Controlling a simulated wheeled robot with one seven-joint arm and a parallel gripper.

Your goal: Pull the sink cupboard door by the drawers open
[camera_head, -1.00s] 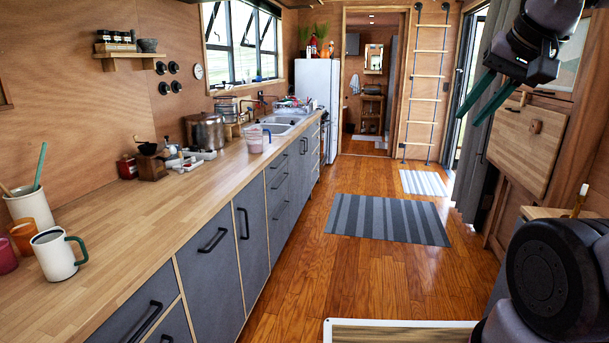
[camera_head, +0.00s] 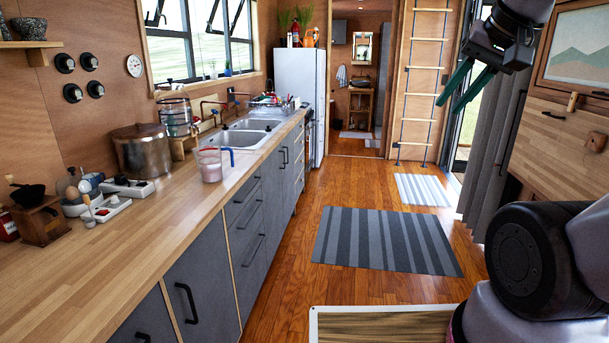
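The grey sink cupboard door (camera_head: 274,188) is in the left counter run, just beyond the grey drawers (camera_head: 247,228) and below the sink (camera_head: 238,137). It looks shut, is seen at a steep angle, and has a dark bar handle near its top. My gripper (camera_head: 449,106) hangs at the upper right, its two green fingers spread apart with nothing between them. It is high above the floor, across the aisle from the door and not touching anything.
The aisle floor is clear apart from a striped rug (camera_head: 385,240) and a smaller mat (camera_head: 422,189). A wood-topped board with a white edge (camera_head: 385,309) is at the bottom. A measuring jug (camera_head: 211,165) stands near the counter edge. A curtain (camera_head: 495,150) hangs at right.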

